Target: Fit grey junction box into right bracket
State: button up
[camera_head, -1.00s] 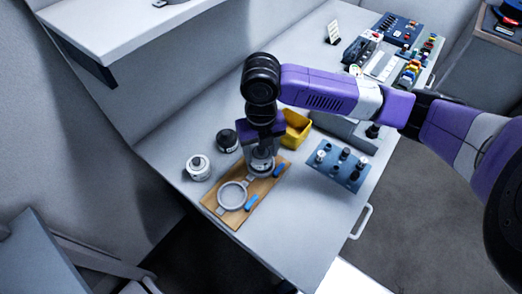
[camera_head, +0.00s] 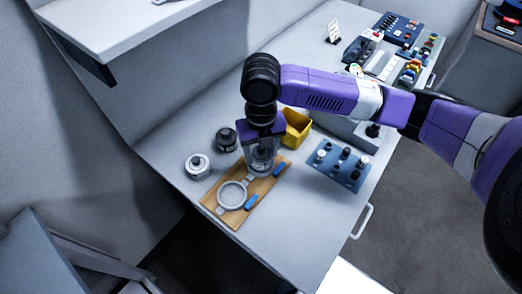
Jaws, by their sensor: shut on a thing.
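My gripper (camera_head: 262,151) points down over the far right end of a wooden board (camera_head: 220,212) and is shut on the grey junction box (camera_head: 262,167). The box is round and grey, low over or in the right bracket, which it and the gripper mostly hide. I cannot tell whether the box is seated in the bracket or just above it. The left bracket (camera_head: 221,194) is an empty pale grey ring on the near left part of the board. A blue piece lies beside each bracket, one near the left ring (camera_head: 251,202) and one near the right bracket (camera_head: 279,170).
A white-grey round canister (camera_head: 198,166) and a dark round canister (camera_head: 227,139) stand left of the board. A yellow bin (camera_head: 297,128) stands close behind my gripper. A blue panel with knobs (camera_head: 338,167) lies to the right. The table (camera_head: 270,235) is clear in front.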

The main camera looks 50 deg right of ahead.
jog(key=shift+f+b, duration=0.45)
jog(key=shift+f, duration=0.05)
dwell(0.5)
jog(key=o, duration=1.2)
jog(key=shift+r+p, duration=2.5)
jog(key=shift+r, duration=1)
